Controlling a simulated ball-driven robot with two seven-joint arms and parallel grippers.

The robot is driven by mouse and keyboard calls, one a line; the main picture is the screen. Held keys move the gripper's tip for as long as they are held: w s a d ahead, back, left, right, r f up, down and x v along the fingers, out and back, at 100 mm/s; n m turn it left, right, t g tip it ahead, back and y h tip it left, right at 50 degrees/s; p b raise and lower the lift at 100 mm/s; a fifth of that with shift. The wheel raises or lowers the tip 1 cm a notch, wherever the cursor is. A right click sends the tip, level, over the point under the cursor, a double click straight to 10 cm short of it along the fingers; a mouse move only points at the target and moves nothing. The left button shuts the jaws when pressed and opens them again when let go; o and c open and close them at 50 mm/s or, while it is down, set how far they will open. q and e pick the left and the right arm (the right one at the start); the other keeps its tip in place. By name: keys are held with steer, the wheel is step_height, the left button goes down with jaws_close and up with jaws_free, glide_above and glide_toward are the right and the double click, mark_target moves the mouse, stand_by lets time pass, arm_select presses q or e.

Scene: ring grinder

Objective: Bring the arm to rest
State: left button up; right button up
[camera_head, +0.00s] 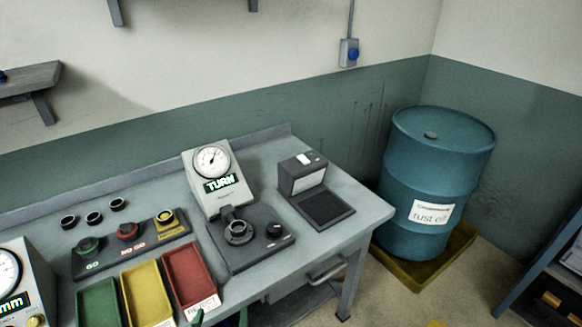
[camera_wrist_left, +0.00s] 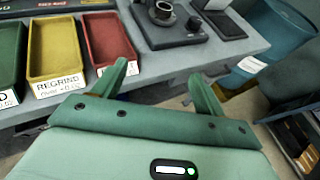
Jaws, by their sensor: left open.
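My left gripper (camera_wrist_left: 160,76) is open in the left wrist view, its two green fingers spread with nothing between them. In the head view only the tips of my left gripper (camera_head: 221,317) show at the bottom edge, in front of the bench's near edge. It appears to touch nothing. My left arm is otherwise outside the head view. My right gripper is in neither view.
The grey bench (camera_head: 262,293) carries a dial gauge (camera_head: 212,165), a ring fixture (camera_head: 238,231), a small scale-like device (camera_head: 309,182), and green, yellow and red trays (camera_head: 190,275). Several dark rings lie behind. A blue drum (camera_head: 430,175) stands right of the bench.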

arm_select(q)
steer(key=s+a+f+n+g+h+b, duration=0.1)
steer(key=s+a+f+n+g, duration=0.3)
steer(key=f+n, duration=0.7)
steer(key=s+d+f+n+g+h+b, duration=0.15)
steer(key=s+f+n, duration=0.45)
steer(key=f, duration=1)
steer(key=s+a+f+n+g+b, duration=0.2)
steer(key=s+f+n, duration=0.5)
steer(key=s, duration=0.5)
steer(key=s+a+f+n+g+y+b, duration=0.1)
steer(key=s+a+f+n+g, duration=0.4)
steer(key=s+f, duration=0.6)
steer(key=s+a+n+b, duration=0.1)
steer(key=n, duration=0.1)
steer(key=shift+s+a+f+n, duration=0.15)
steer(key=shift+a+f+n, duration=0.15)
steer(key=shift+f, duration=0.05)
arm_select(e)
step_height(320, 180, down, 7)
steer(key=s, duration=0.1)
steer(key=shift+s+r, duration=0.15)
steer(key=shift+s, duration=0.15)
arm_select(q)
steer(key=shift+y, duration=0.25)
